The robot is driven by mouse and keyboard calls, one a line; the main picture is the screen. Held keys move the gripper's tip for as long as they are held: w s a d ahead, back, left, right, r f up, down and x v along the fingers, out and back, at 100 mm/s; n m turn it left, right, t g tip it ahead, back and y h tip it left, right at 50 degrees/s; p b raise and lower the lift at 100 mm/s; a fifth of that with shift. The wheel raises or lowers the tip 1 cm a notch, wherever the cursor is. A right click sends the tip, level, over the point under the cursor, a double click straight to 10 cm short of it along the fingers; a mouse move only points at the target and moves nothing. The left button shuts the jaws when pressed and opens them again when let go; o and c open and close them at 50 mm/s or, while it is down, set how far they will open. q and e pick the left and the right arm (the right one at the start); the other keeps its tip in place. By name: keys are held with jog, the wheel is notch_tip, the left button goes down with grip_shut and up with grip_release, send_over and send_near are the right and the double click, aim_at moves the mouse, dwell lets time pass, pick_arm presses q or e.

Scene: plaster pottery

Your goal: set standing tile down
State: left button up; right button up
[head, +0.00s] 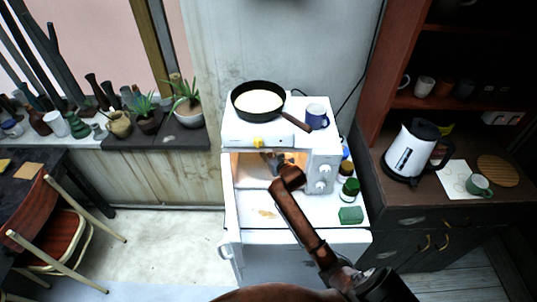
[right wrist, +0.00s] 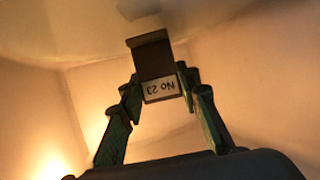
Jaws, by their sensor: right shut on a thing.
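The tile (right wrist: 152,52) shows in the right wrist view as a dark upright piece with a white label reading "No 23", upside down in the picture. My right gripper (right wrist: 159,84) is shut on its label end. In the head view my right arm reaches through the open front of the white oven (head: 233,170), and the right gripper (head: 273,161) is inside the lit chamber. The tile cannot be made out in the head view. Whether its far end touches a chamber surface is unclear. My left gripper is out of view.
A black pan (head: 258,101) and a blue mug (head: 317,117) stand on the oven top. A green block (head: 350,215) and a dark green jar (head: 349,189) stand beside the oven's right front. The chamber walls are close around the gripper. A kettle (head: 413,152) stands on the right cabinet.

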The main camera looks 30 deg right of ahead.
jog(key=shift+s+f, duration=0.15)
jog(key=shift+f, duration=0.5)
jog(key=shift+s+r, duration=0.1)
jog(key=shift+f, duration=0.2)
jog(key=o, duration=1.2)
jog(key=shift+r, duration=0.2)
jog(key=p+v, duration=0.1)
jog(key=v, duration=1.1)
